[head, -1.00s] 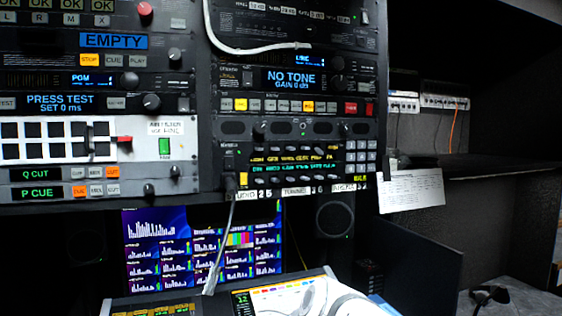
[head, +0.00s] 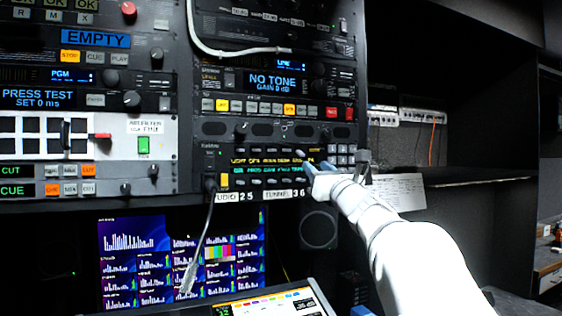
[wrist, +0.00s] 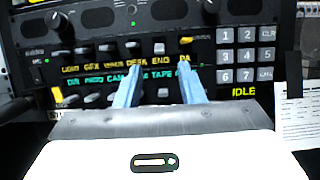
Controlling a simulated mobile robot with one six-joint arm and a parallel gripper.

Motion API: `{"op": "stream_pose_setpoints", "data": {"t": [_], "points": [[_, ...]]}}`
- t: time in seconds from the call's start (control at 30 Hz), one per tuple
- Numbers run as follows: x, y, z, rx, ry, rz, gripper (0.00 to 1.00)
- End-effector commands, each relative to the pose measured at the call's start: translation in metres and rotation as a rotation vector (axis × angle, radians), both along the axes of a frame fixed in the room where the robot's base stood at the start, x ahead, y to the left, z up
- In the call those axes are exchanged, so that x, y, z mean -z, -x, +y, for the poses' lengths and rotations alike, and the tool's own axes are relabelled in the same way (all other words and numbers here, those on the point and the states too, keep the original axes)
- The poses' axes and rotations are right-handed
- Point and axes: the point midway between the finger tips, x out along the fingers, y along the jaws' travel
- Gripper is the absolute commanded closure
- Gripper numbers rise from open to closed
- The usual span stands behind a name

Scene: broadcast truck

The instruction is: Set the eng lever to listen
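The intercom panel (head: 225,160) has rows of small levers above yellow and green labels. In the wrist view, the eng lever (wrist: 160,47) is a small grey lever above the yellow ENG label, between the DESK lever (wrist: 133,44) and the PA lever (wrist: 186,40). Its exact position is too small to tell. My gripper (wrist: 160,68) is open and empty, with its two blue fingers apart. The fingertips lie below the upper lever row, near the DESK and PA labels, with ENG between them. Contact with the panel cannot be told. In the head view my gripper (head: 306,168) partly covers the panel's right part.
A number keypad (wrist: 245,55) is right of the levers, with an IDLE readout below. Knobs (wrist: 137,16) stick out above. A paper sheet (head: 398,192) hangs at right. A cable (head: 205,235) hangs from the panel's left end. Monitors (head: 180,260) are below.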

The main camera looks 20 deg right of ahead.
Motion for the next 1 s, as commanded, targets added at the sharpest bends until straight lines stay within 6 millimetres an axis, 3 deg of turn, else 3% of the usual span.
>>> {"op": "stream_pose_setpoints", "data": {"t": [0.3, 0.5, 0.83, 1.0], "points": [[-0.022, -0.046, 0.003, -0.004, -0.003, 0.0, 0.65], [-0.028, -0.065, 0.003, -0.003, -0.001, 0.001, 0.65], [-0.028, -0.068, 0.004, -0.003, 0.0, 0.0, 0.65], [-0.028, -0.068, 0.004, -0.003, 0.001, 0.0, 0.78]]}}
